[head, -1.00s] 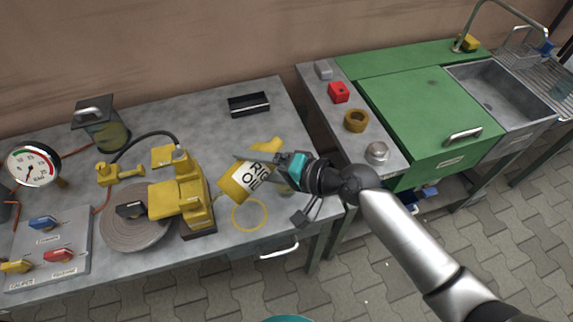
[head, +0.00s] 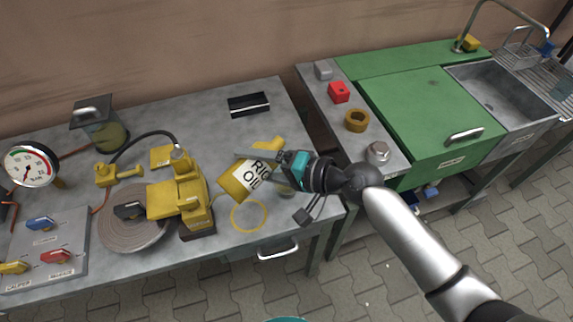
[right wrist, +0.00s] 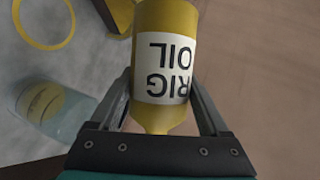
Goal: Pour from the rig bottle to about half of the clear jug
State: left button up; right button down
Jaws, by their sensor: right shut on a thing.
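The rig bottle (head: 238,183) is yellow with a white "RIG OIL" label. It is held above the grey bench, tilted with its top toward the upper right in the head view. My right gripper (head: 272,168) is shut on it; in the right wrist view the fingers flank the bottle (right wrist: 168,18). The clear jug (right wrist: 52,112) shows at the left in the right wrist view, with something yellowish in or on it; its level is unclear. My left gripper is out of view.
A yellow ring (head: 249,216) is marked on the bench. A yellow clamp-like rig (head: 180,200) with a grey disc stands close left of the bottle. A black tray (head: 249,104) lies behind. A green cabinet (head: 430,115) and a sink (head: 500,95) are at the right.

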jog(key=shift+w+d+b, duration=0.1)
jog(key=shift+w+b, duration=0.05)
jog(key=shift+b, duration=0.2)
dwell(0.5)
jog(key=shift+f+m+y+b, duration=0.15)
jog(key=shift+m+y+b, duration=0.25)
jog(key=shift+m+b, duration=0.3)
dwell(1.5)
